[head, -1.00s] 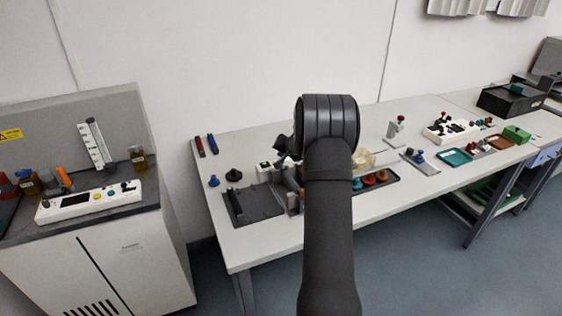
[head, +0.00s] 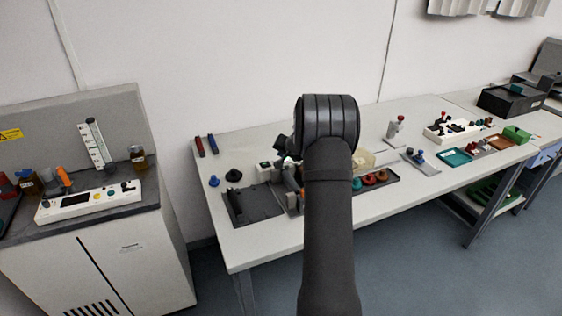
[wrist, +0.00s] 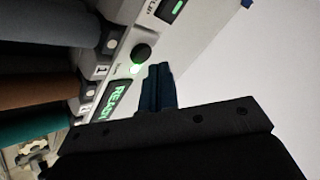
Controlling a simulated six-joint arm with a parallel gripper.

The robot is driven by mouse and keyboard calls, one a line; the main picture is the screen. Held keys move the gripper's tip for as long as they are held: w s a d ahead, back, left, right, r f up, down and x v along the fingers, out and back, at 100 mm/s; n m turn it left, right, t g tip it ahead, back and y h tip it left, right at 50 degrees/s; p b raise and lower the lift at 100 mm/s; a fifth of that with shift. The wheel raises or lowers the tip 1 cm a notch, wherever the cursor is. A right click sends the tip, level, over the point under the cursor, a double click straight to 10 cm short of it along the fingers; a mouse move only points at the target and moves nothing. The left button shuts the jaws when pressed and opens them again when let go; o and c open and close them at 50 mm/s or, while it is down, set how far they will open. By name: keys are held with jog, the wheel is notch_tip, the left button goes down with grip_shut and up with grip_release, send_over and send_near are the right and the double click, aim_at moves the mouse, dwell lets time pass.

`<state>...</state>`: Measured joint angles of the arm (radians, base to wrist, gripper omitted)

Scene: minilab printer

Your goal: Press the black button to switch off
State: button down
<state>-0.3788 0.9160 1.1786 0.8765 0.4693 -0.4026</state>
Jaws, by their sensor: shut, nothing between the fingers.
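The black button (wrist: 142,52) is a round knob on the white face of the printer (wrist: 118,62) in the wrist view. A green-white glow shows just below it. My gripper (wrist: 159,70) is shut and empty. Its dark blue fingertips are just right of and below the button in the picture; I cannot tell whether they touch it. A lit green display (wrist: 112,100) reads READY on the same face. In the head view my arm hides much of this area, and the button cannot be made out there.
Dark, brown and teal cylinders (wrist: 35,80) crowd the left of the wrist view. In the head view, a dark tray (head: 252,205) lies left of my arm. Red and orange rings (head: 375,178) sit in a tray to its right. A white control panel (head: 88,203) stands on the left cabinet.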

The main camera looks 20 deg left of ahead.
jog(key=shift+f, duration=0.1)
dwell(0.7)
jog(key=shift+f, duration=0.35)
jog(key=shift+f, duration=0.45)
dwell(0.7)
jog(key=shift+r, duration=0.9)
jog(key=shift+r, duration=2.5)
jog(key=shift+f, duration=0.1)
